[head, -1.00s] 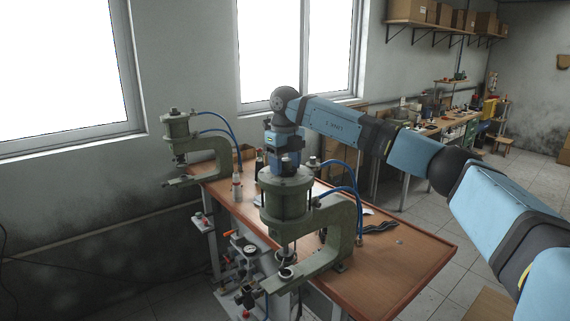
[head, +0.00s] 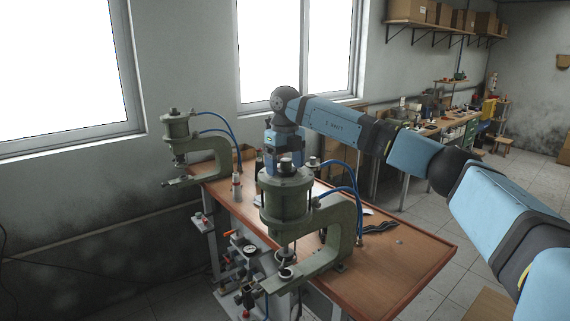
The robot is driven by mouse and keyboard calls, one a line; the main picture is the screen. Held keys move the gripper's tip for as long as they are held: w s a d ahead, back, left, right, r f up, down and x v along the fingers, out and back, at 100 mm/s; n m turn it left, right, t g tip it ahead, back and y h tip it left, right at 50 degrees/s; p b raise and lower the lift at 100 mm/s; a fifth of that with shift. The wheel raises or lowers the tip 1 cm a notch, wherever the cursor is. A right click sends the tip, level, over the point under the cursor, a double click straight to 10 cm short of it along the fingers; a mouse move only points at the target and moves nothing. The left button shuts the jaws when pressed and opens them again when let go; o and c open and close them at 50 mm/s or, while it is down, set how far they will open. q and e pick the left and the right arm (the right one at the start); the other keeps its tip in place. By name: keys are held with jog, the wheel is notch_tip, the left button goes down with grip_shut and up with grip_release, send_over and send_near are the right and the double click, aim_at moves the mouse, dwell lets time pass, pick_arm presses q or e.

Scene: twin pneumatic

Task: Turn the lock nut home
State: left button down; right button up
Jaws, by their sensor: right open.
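The near green press (head: 285,200) stands on the front of the bench. On top of its cylinder sits a small dark fitting with a paler top, which looks like the lock nut (head: 286,166). It is too small to tell how far down it is turned. My right gripper (head: 271,165) points down just behind and left of this fitting and is open. Its fingertips are partly hidden behind the cylinder top, and I cannot tell whether they touch anything. My left gripper is not in view.
A second green press (head: 205,150) stands at the far left end of the wooden bench (head: 400,268). Blue air hoses (head: 350,190) arch beside the near cylinder. A dark flat tool (head: 380,227) lies on the bench. The bench's right part is mostly clear.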

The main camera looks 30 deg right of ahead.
notch_tip(320, 180, up, 14)
jog(key=b, duration=0.1)
jog(key=shift+b, duration=0.35)
jog(key=shift+f, duration=0.1)
